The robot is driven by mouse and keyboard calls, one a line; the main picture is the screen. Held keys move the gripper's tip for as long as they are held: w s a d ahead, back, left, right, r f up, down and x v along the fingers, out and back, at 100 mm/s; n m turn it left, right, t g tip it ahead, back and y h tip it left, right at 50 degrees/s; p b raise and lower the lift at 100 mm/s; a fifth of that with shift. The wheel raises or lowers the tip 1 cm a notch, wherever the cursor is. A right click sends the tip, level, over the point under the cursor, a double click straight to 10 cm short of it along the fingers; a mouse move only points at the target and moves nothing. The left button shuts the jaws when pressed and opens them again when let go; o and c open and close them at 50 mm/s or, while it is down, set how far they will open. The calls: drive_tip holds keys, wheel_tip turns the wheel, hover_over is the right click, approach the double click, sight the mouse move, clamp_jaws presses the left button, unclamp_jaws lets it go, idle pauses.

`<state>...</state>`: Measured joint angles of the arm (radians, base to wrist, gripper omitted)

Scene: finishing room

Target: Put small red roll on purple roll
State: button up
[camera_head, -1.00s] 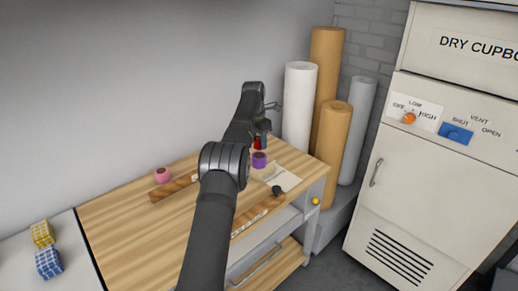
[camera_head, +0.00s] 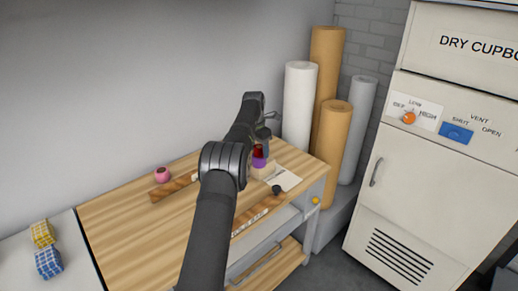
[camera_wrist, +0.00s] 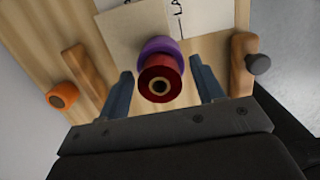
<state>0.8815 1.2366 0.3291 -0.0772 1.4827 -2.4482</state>
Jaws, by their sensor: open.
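The small red roll (camera_head: 258,150) stands on top of the purple roll (camera_head: 259,162), which sits on the wooden bench. In the wrist view the red roll (camera_wrist: 160,84) shows its round end with a pale-rimmed dark hole, and the purple roll (camera_wrist: 160,47) shows behind it, partly covered. My gripper (camera_wrist: 165,90) is open, with one finger on each side of the red roll and visible gaps between. In the head view my gripper (camera_head: 263,140) is at the red roll, partly hidden by my arm.
A pale square and a white sheet (camera_head: 284,180) lie by the purple roll. A pink roll (camera_head: 162,174) and a wooden bar (camera_head: 172,188) are left; another bar with a dark knob (camera_head: 277,190) is at the front. An orange round piece (camera_wrist: 62,95) shows left. Tall rolls (camera_head: 299,105) stand behind.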

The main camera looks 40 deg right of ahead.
sight(256, 148)
wheel_tip(256, 148, up, 12)
drive_tip(key=a, duration=0.1)
drive_tip(key=shift+a, duration=0.2)
drive_tip(key=shift+r, duration=0.1)
idle(0.4)
drive_tip(key=f, duration=0.4)
drive_tip(key=d+f, duration=0.1)
drive_tip(key=f, duration=0.6)
drive_tip(key=shift+d+f, duration=0.2)
drive_tip(key=shift+f, duration=0.2)
drive_tip(key=shift+r, duration=1.1)
